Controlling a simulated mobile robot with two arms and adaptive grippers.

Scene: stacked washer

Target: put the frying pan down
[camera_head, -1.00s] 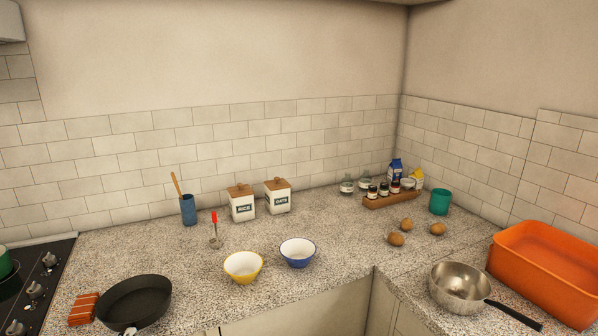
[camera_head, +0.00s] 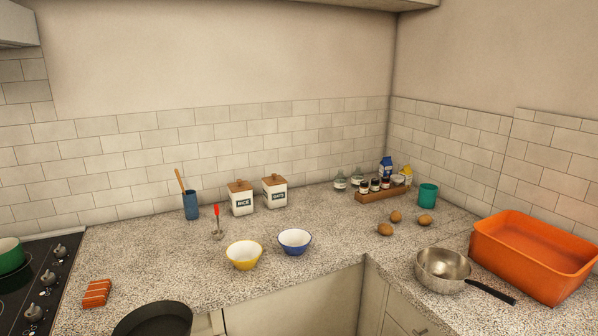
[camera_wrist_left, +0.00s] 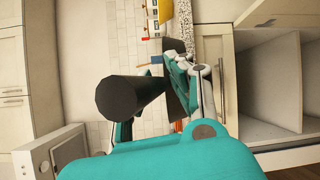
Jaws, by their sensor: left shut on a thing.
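The black frying pan (camera_head: 153,318) shows at the bottom edge of the head view, cut off by the frame. It overlaps the counter's front edge; I cannot tell whether it touches the counter. In the left wrist view my teal left gripper (camera_wrist_left: 160,100) is shut on the pan's dark round handle (camera_wrist_left: 120,97), whose end points toward the camera. Much of the pan's body is hidden in that view. My left gripper is below the head view's frame. My right gripper is in neither view.
The speckled counter (camera_head: 150,260) has free room left of the yellow bowl (camera_head: 244,255). Orange striped item (camera_head: 97,293) lies near the stove (camera_head: 40,275). A blue bowl (camera_head: 295,242), steel saucepan (camera_head: 442,270) and orange tub (camera_head: 535,255) stand further right. Cabinets (camera_head: 300,305) are below.

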